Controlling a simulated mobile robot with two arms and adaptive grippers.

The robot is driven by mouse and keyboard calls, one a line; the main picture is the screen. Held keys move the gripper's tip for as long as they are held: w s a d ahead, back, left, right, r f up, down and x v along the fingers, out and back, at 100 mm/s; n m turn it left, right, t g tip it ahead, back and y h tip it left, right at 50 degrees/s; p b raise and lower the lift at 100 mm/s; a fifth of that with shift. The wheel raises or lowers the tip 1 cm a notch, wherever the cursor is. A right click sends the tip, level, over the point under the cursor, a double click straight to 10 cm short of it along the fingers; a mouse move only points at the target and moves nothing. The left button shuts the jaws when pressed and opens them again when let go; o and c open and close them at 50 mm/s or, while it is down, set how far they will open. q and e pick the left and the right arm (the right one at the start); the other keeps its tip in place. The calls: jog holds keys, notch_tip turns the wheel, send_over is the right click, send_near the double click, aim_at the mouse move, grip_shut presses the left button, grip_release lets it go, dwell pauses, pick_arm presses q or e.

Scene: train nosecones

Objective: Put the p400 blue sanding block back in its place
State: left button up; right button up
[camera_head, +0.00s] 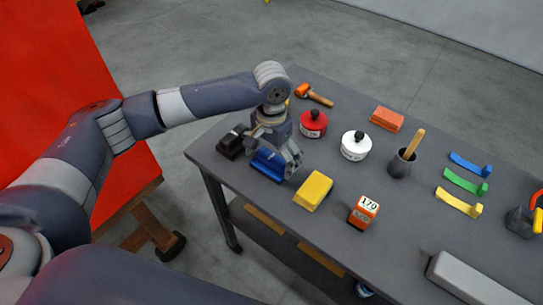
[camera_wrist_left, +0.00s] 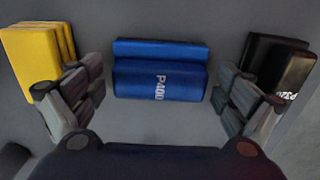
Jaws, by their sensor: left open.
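The blue sanding block (camera_head: 268,164) lies on the grey table near its left end, between a black block and a yellow block. In the left wrist view the blue block (camera_wrist_left: 158,78) shows the white marking P400 and sits centred between the fingers. My left gripper (camera_head: 272,158) is open above the blue block, with its fingers on either side. In the wrist view the left gripper's fingers (camera_wrist_left: 158,100) appear apart from the block, with nothing held. My right gripper is not in view.
The black block (camera_head: 231,143) and yellow block (camera_head: 313,190) stand close on either side. An orange block marked 170 (camera_head: 364,212), a red round tool (camera_head: 313,125), a white round tool (camera_head: 355,146) and a dark cup (camera_head: 401,164) share the table (camera_head: 420,215). A red panel (camera_head: 50,90) stands left.

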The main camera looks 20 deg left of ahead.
aim_at(272, 157)
pick_arm(q)
jog(key=shift+r, duration=0.1)
notch_tip(272, 157, up, 12)
jog(key=b, duration=0.1)
jog(key=shift+b, duration=0.3)
dwell(0.6)
